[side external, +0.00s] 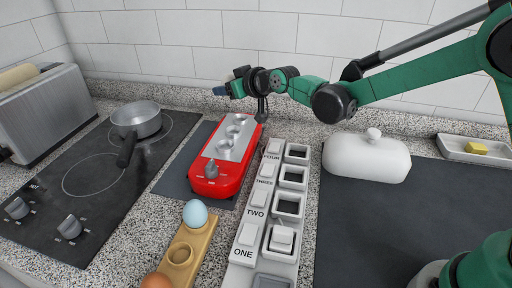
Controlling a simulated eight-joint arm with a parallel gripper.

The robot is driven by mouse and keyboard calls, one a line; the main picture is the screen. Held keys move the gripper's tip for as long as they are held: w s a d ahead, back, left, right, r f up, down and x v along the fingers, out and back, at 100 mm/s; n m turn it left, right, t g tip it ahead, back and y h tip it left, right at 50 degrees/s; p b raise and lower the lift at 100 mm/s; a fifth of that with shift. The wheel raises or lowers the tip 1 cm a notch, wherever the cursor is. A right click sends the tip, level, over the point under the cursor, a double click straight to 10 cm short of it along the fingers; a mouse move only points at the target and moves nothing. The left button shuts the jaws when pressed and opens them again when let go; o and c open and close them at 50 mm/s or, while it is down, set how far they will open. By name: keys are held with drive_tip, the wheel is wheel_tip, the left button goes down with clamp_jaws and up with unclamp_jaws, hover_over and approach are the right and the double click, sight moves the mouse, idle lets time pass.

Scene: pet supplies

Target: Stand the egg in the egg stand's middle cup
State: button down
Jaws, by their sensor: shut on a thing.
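A wooden egg stand (207,234) lies at the front centre. Its far cup holds a pale blue egg (195,213), its near cup a brown egg (157,281), partly cut off by the frame's bottom. The middle cup (180,254) is empty. My gripper (262,113) points down at the far right end of the red egg cooker (226,183), well beyond the stand. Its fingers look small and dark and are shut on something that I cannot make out. No third egg shows.
A long panel (250,265) with rockers and square frames runs beside the stand. A hob (85,215) with a saucepan (140,117) and a toaster (45,115) are left. A white lidded dish (367,158) and a tray (455,154) with a yellow block are right.

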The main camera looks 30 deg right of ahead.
sight(232, 123)
wheel_tip(232, 123, down, 9)
drive_tip(key=shift+f, duration=0.1)
idle(0.3)
drive_tip(key=shift+c, duration=1.1)
unclamp_jaws()
drive_tip(key=shift+f, duration=0.1)
drive_tip(key=v, duration=0.5)
drive_tip(key=shift+s+d, duration=0.1)
drive_tip(key=shift+s, duration=0.05)
drive_tip(key=s+d+r+m+g+h, duration=0.1)
drive_tip(key=s+d+r+g, duration=0.2)
drive_tip(key=s, duration=0.7)
drive_tip(key=s+d+r+m+g+h, duration=0.1)
drive_tip(key=s+d+r+g, duration=0.2)
drive_tip(key=s, duration=0.7)
drive_tip(key=shift+s+d+r+m, duration=0.3)
drive_tip(key=shift+d+m, duration=0.1)
drive_tip(key=shift+d, duration=0.4)
drive_tip(key=shift+o, duration=0.4)
drive_tip(key=shift+s+d+f+h, duration=0.15)
drive_tip(key=shift+s+h, duration=0.15)
drive_tip(key=shift+s, duration=0.15)
